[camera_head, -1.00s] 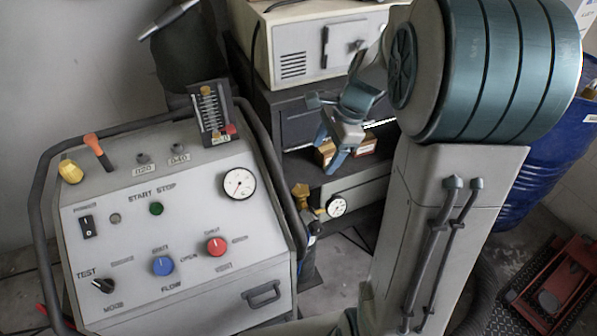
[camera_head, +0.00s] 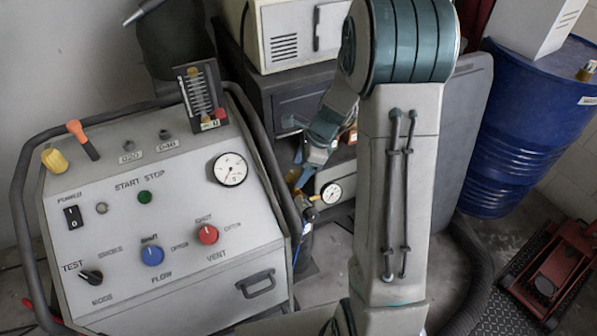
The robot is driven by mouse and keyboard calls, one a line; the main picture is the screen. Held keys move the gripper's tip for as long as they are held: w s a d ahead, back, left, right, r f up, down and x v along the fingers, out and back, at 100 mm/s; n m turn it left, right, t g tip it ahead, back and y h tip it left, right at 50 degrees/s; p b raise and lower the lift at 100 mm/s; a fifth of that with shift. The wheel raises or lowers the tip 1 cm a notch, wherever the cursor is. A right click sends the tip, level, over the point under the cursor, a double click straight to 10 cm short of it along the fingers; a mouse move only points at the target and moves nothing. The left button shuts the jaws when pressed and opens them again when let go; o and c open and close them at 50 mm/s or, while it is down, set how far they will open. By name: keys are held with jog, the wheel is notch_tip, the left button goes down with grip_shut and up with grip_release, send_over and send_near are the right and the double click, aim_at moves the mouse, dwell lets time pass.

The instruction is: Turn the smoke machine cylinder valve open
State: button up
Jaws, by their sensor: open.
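The smoke machine (camera_head: 200,290) is a grey console at the left, with labelled knobs, a power switch and a round gauge on its sloped panel. Beside its right edge stands a narrow cylinder (camera_head: 303,248), mostly hidden by the machine's frame. A white pressure gauge (camera_head: 331,193) and a small brass fitting (camera_head: 314,199) show at its top. The valve knob is largely hidden behind my gripper, and I cannot tell its setting. My gripper (camera_head: 302,168) is open, with its blue-grey fingers just above the cylinder top. I cannot tell whether they touch the valve.
A dark cabinet (camera_head: 290,108) carrying a beige box (camera_head: 287,35) stands behind my gripper. The machine's black tube frame (camera_head: 262,140) runs close to its left. A blue drum (camera_head: 530,120) and a red jack (camera_head: 556,272) are at the right.

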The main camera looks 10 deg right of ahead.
jog(key=shift+x, duration=0.75)
jog(key=c, duration=1)
